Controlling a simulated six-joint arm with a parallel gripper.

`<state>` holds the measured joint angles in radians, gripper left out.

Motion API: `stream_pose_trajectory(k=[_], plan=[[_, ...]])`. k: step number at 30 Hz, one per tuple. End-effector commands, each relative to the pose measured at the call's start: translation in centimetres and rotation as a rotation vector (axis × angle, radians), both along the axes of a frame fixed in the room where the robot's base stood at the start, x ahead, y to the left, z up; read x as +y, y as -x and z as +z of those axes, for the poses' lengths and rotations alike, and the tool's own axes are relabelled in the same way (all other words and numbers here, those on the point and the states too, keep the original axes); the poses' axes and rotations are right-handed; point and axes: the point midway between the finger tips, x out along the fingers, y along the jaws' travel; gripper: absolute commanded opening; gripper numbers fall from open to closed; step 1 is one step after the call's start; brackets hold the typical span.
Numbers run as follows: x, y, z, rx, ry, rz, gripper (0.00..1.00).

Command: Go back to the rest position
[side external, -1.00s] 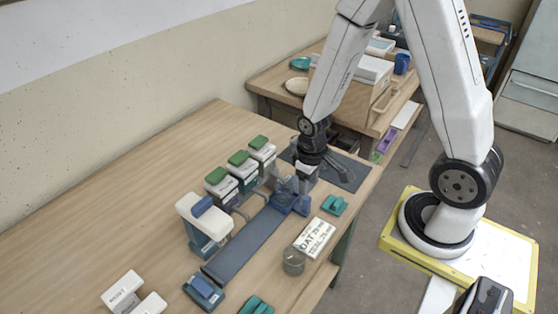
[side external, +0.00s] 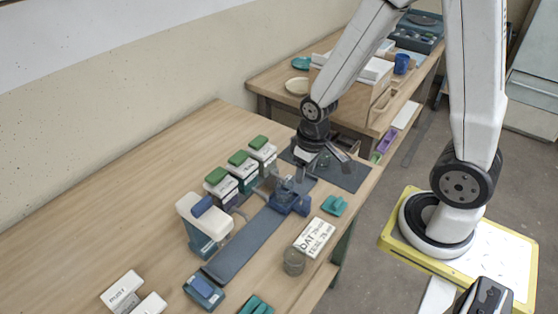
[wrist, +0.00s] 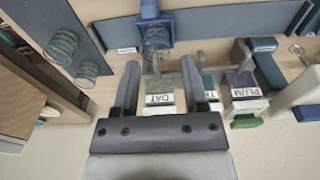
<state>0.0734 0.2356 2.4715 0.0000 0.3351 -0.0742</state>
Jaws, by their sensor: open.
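My gripper (side external: 326,165) is open, above the far end of the workbench near the dark mat (side external: 348,175). In the wrist view my gripper (wrist: 160,88) shows two spread fingers with nothing held between them. Beyond the fingers in that view stands a container labelled DAT (wrist: 160,92), apart from the jaws as far as I can tell.
A white DAT card (side external: 314,238) and a clear glass (side external: 293,262) stand near the front edge. A second table (side external: 275,80) with a wooden box is behind.

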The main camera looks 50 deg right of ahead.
Motion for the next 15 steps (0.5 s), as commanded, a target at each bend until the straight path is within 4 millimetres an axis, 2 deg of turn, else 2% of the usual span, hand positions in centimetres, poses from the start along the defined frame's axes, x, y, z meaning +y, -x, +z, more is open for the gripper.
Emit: stream_pose_trajectory(k=[6,15], plan=[[1.4,0.3,3.2,-0.087,-0.002,0.002,0.56],[2.1,0.8,4.8,-0.132,-0.007,0.000,0.56]])
